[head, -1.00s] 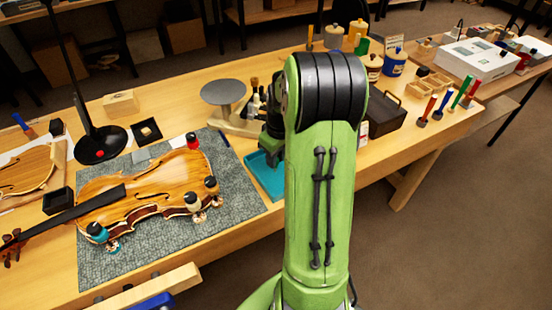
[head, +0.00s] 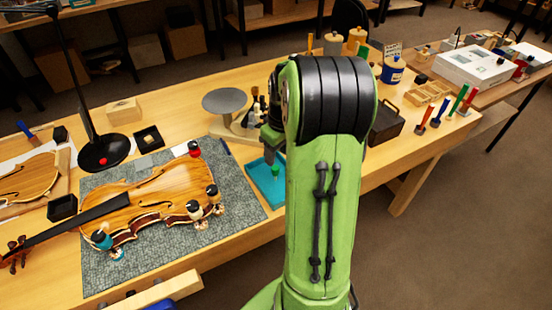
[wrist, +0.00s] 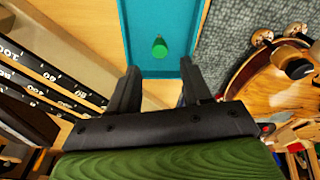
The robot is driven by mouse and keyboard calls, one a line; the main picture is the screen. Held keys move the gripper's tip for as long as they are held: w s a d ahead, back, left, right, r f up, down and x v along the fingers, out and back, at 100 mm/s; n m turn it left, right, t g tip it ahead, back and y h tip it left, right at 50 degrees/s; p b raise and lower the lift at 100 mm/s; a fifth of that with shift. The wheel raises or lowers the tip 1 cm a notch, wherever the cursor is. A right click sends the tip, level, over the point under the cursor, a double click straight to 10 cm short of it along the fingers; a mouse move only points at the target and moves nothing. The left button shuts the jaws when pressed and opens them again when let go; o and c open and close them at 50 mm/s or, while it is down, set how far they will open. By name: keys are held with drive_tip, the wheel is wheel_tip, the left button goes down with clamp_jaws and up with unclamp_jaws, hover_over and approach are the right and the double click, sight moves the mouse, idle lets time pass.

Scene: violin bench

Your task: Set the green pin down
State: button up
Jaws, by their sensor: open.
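The green pin (wrist: 159,46) is in the teal tray (wrist: 150,68), near the tray's end closest to my gripper. In the head view the green pin (head: 276,171) shows as a small green top inside the teal tray (head: 262,190), apparently standing. My gripper (wrist: 158,78) is open, its two fingers apart with nothing between them. The pin is beyond the fingertips in the wrist view and looks clear of both. In the head view my gripper (head: 270,150) is at the tray's far side, partly hidden by my arm.
A violin (head: 150,200) with several clamps lies on a grey mat (head: 240,193) left of the tray. A round grey stand (head: 225,101) and small bottles are behind. A dark box (head: 386,121) is to the right. Coloured-handled tools (head: 440,107) stand at the right.

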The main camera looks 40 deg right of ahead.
drive_tip(key=s+a+r+p, duration=0.1)
drive_tip(key=a+r, duration=0.5)
drive_tip(key=r, duration=0.4)
drive_tip(key=s+a+r+t, duration=0.2)
drive_tip(key=s+a+t, duration=0.2)
drive_tip(key=s+a, duration=1)
drive_tip(key=a, duration=0.3)
drive_tip(key=shift+a+r, duration=0.15)
drive_tip(key=shift+r, duration=0.2)
drive_tip(key=shift+w, duration=0.1)
wheel_tip(320, 180, up, 8)
drive_tip(key=p, duration=0.8)
drive_tip(key=shift+f, duration=0.15)
